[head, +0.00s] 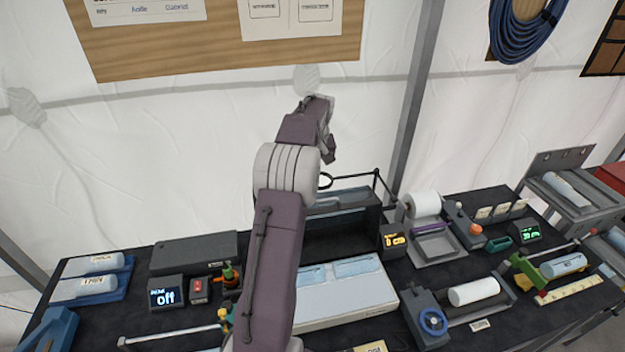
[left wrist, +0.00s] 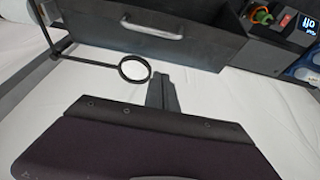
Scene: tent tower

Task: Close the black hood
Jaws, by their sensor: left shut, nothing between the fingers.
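The black hood (head: 345,241) stands on the dark table behind a white tray unit (head: 345,310) with pale blue packs on it. Its dark inside faces forward in the head view, so it looks open. A black rod with a ring (head: 325,181) stands out at its top. In the left wrist view the hood shows as a black panel (left wrist: 110,28) with a silver handle, and the ring (left wrist: 133,67) is close beside my left gripper (left wrist: 161,78). My left gripper (head: 330,150) is shut and empty, above and behind the hood near the wall. My right gripper is not in view.
A control box reading "off" (head: 165,294) and a dark grey case (head: 193,253) are left of the hood. A yellow-lit display (head: 394,239) and a paper roll (head: 424,204) are close on its right. The white tent wall (head: 180,150) is behind.

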